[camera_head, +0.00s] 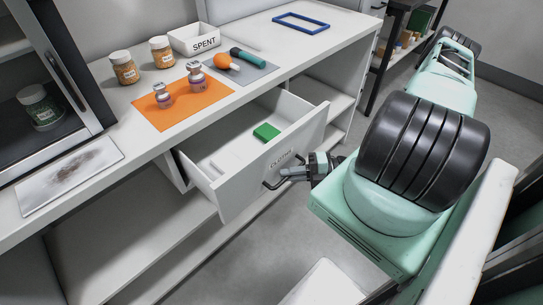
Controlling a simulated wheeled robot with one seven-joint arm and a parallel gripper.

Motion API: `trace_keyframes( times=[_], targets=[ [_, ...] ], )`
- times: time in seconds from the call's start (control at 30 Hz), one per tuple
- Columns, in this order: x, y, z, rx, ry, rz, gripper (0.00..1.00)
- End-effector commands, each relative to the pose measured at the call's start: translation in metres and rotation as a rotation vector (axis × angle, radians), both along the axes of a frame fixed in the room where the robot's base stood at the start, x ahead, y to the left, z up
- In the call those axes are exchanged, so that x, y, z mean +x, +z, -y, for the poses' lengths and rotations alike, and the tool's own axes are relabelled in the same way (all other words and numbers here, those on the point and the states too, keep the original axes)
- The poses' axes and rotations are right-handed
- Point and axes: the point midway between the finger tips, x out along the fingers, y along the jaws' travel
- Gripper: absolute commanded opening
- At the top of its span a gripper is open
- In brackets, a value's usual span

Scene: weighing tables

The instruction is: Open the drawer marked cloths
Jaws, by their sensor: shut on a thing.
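The white drawer (238,184) stands pulled out from under the counter. Its front carries a small label, hard to read at this size, and a dark bar handle (268,184). A green block (266,132) and a pale flat item (226,160) lie inside the drawer. My gripper (284,176) is at the drawer front, shut on the handle. Its fingertips are small in this view and partly merge with the handle.
The white counter (330,42) holds a SPENT tray (194,39), several jars, an orange mat (218,101), a teal-handled tool (247,59) and a blue frame (300,23). A dark-framed cabinet (70,70) stands at left. Open shelves flank the drawer. Grey floor lies in front.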

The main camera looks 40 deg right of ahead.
Motion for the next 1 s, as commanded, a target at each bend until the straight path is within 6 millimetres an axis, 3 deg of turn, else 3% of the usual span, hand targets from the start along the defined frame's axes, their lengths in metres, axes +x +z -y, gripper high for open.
trace_keyframes(
  times=[0.2,0.5,0.7,1.0],
  targets=[
    [-0.060,0.000,0.002,0.001,-0.003,-0.001,0.00],
    [-0.119,0.000,0.004,0.002,-0.002,-0.001,0.00],
    [-0.139,0.000,0.005,0.000,-0.002,0.001,0.00],
    [-0.146,0.000,0.005,0.000,0.000,0.003,0.00]
  ],
)
